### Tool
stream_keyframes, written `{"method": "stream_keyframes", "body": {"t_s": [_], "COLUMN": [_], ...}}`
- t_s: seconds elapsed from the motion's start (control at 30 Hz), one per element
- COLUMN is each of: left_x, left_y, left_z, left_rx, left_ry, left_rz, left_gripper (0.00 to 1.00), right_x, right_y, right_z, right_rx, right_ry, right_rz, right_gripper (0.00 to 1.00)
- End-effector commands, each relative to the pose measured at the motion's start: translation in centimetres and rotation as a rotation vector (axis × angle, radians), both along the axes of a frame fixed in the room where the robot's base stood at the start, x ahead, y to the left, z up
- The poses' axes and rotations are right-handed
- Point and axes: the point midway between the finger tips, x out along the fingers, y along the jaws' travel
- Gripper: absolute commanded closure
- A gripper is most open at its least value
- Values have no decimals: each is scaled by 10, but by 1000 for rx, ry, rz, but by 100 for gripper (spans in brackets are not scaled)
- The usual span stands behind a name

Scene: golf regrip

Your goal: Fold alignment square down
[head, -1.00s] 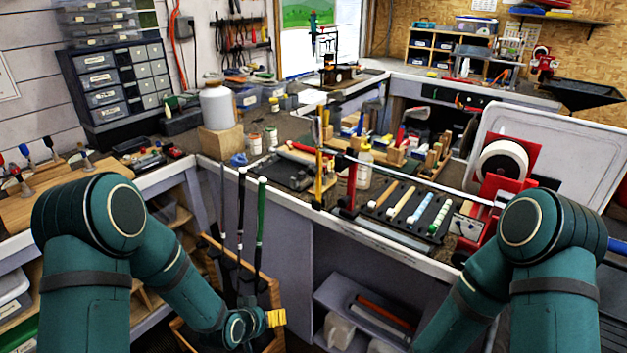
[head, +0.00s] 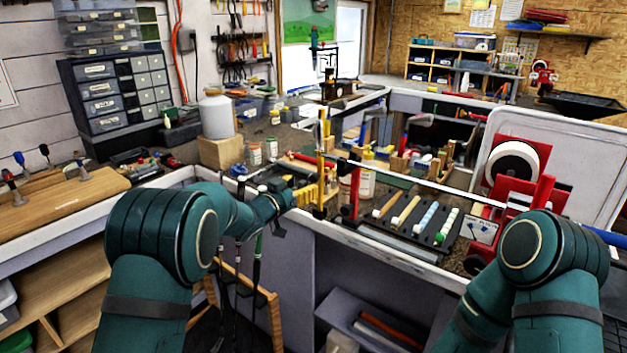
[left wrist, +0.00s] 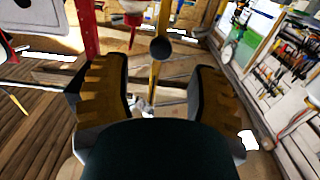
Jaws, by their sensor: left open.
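The alignment square looks to be the upright yellow bar (head: 320,165) at the bench's front edge, though I cannot be sure. In the left wrist view the yellow bar (left wrist: 156,82) runs upright between my fingers, with a dark round knob on it. My left gripper (head: 309,195) is beside the bar, to its left in the head view. Its yellow-padded fingers (left wrist: 160,95) are spread apart with nothing gripped. I cannot tell whether the bar is within finger reach. My right arm shows at the lower right, but its gripper is out of view.
A red post (head: 353,185) stands just right of the yellow bar, with a long pale shaft running right. A white jug (head: 217,115) stands on a wooden block at left.

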Motion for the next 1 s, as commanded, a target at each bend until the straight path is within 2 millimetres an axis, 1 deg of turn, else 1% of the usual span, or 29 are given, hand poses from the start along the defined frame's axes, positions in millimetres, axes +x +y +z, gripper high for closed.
{"method": "stream_keyframes", "body": {"t_s": [0.03,0.2,0.4,0.57,0.83,0.87,0.9,0.97,1.0], "left_x": [7,28,43,47,47,47,47,47,47], "left_y": [-6,-22,-31,-34,-35,-35,-35,-34,-34], "left_z": [-2,-1,0,0,0,0,0,0,0], "left_rx": [2,1,1,-1,-1,-1,-1,-1,-1], "left_ry": [0,-1,-1,1,1,1,1,1,1], "left_rz": [-2,-2,0,1,1,1,1,1,1], "left_gripper": [42,42,42,42,42,47,61,82,96], "right_x": [0,0,1,1,1,1,1,1,1], "right_y": [0,0,0,0,0,0,0,0,0], "right_z": [-1,-2,-2,-2,-2,-2,-2,-2,-2], "right_rx": [0,0,0,0,0,0,0,0,0], "right_ry": [0,-1,-1,-1,-1,-1,-1,-1,-1], "right_rz": [0,0,0,0,0,0,0,0,0], "right_gripper": [45,45,45,45,45,45,45,45,45]}}
